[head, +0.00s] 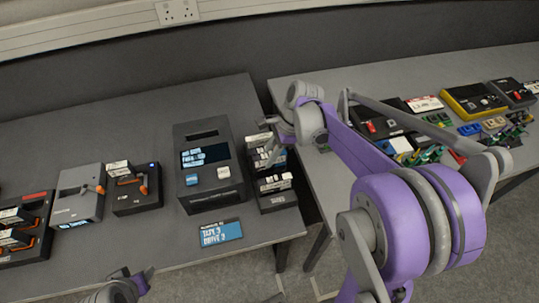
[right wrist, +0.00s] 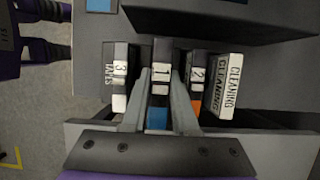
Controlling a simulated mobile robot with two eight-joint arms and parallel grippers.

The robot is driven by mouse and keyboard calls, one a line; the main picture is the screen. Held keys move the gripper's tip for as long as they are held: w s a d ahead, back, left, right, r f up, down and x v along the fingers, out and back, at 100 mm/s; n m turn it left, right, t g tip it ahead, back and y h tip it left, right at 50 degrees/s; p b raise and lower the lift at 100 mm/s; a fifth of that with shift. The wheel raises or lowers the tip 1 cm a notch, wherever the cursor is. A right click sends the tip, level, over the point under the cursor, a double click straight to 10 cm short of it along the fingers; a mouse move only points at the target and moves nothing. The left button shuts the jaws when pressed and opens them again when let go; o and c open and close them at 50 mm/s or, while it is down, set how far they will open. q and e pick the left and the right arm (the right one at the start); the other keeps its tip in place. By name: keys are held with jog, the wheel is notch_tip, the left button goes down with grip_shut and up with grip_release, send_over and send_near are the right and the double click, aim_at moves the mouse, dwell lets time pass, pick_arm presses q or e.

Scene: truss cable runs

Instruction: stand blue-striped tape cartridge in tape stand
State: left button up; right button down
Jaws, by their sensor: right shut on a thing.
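The blue-striped tape cartridge (right wrist: 160,74) has a white label marked 1 and a blue band. My right gripper (right wrist: 160,100) is shut on it, one finger on each side; in the head view this gripper (head: 278,138) is over the back of the tape stand. The black tape stand (head: 278,203) is labelled TAPES and stands right of the tape drive. The cartridge is in line with the cartridges in the stand, between those marked 3 (right wrist: 120,72) and 2 (right wrist: 197,74). Its lower end is hidden, so I cannot tell whether it is seated. My left gripper (head: 128,284) is at the bottom edge, its jaws unclear.
A white-labelled cleaning cartridge (right wrist: 228,85) is beside cartridge 2. The tape drive (head: 208,165) stands close to the stand, with a blue card (head: 221,233) before it. Small orange-handled devices (head: 137,188) are left. A gap separates this table from the right one.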

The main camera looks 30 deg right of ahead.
pick_arm(q)
jog(key=shift+s+f+b, duration=0.3)
jog(key=shift+f+b, duration=0.45)
jog(key=shift+f, duration=0.25)
jog(key=shift+s+f+b, duration=0.3)
jog(key=shift+f+b, duration=0.45)
jog(key=shift+f, duration=0.2)
pick_arm(e)
jog(key=shift+f, duration=2.05)
jog(key=shift+c, duration=1.4)
grip_release()
pick_arm(q)
jog(key=shift+r, duration=0.15)
pick_arm(e)
jog(key=shift+r, duration=0.15)
jog(key=shift+r+p, duration=2.05)
jog(key=shift+r, duration=1.6)
pick_arm(q)
jog(key=r, duration=0.1)
jog(key=w+r, duration=0.1)
jog(key=r, duration=0.1)
jog(key=w+r, duration=0.1)
jog(key=r, duration=0.1)
jog(key=shift+s, duration=0.1)
pick_arm(e)
jog(key=shift+s, duration=0.1)
